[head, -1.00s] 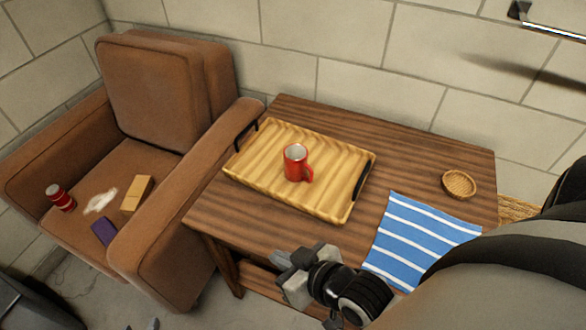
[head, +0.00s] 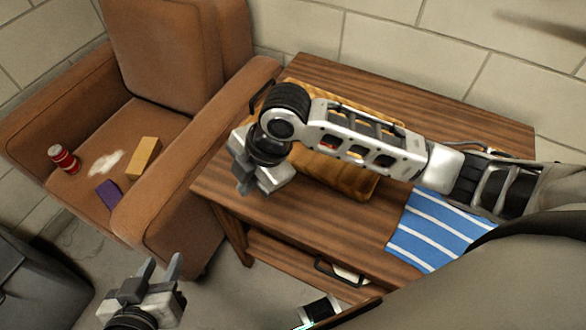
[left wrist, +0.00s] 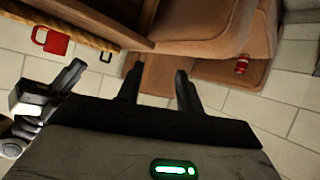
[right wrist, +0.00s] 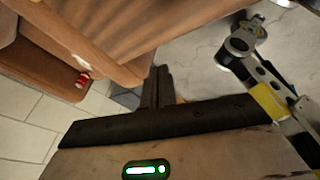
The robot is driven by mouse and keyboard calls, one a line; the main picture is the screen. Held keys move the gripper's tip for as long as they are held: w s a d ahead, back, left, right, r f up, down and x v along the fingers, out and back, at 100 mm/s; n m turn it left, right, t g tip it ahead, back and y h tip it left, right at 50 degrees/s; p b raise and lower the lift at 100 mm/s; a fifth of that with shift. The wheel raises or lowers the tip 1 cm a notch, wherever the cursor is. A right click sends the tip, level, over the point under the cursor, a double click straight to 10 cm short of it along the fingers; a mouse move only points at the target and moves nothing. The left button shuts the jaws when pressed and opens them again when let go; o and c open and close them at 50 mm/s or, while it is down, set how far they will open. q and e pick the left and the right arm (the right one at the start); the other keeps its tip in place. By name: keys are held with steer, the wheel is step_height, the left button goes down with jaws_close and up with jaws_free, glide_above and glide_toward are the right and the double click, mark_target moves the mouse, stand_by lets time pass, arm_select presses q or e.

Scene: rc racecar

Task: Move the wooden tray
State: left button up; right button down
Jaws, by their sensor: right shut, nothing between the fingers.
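The wooden tray (head: 345,183) lies on the brown table, mostly hidden behind my right arm in the head view. Its dark left handle shows beside the arm's joint. The red mug (left wrist: 56,42) shows in the left wrist view by the pale tray edge (left wrist: 88,38); my arm largely covers it in the head view. My right gripper (head: 243,185) is shut and empty, over the table's left end by the tray's near left corner. My left gripper (head: 162,268) is open and empty, low in front of the armchair and left of the table.
The brown armchair (head: 190,235) stands close against the table's left side, with a red can (head: 63,158), a tan block (head: 143,157) and a purple item (head: 108,194) on it. A blue striped cloth (head: 425,235) lies on the table's right. A wall stands behind.

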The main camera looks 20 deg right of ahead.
mark_target(286, 190)
steer(key=w+d+r+n+g+h+b, duration=0.1)
steer(key=w+d+r+n+h, duration=0.15)
steer(key=d+n+h, duration=0.4)
steer(key=f, duration=0.3)
steer(key=d+f+m+y+b, duration=0.1)
steer(key=f, duration=0.2)
steer(key=f+m+y+b, duration=0.1)
steer(key=f, duration=0.3)
steer(key=shift+s+d, duration=0.3)
steer(key=shift+s, duration=0.05)
steer(key=shift+w+d+r+b, duration=0.15)
steer(key=shift+w+d, duration=0.35)
steer(key=shift+w+d+r+b, duration=0.15)
steer(key=shift+w+d, duration=0.3)
steer(key=shift+w, duration=0.05)
steer(key=shift+w+d, duration=0.4)
arm_select(q)
steer(key=shift+d+f+t, duration=0.15)
steer(key=shift+f+t, duration=0.15)
steer(key=shift+f, duration=0.45)
arm_select(e)
steer(key=shift+d, duration=0.1)
steer(key=shift+r, duration=0.1)
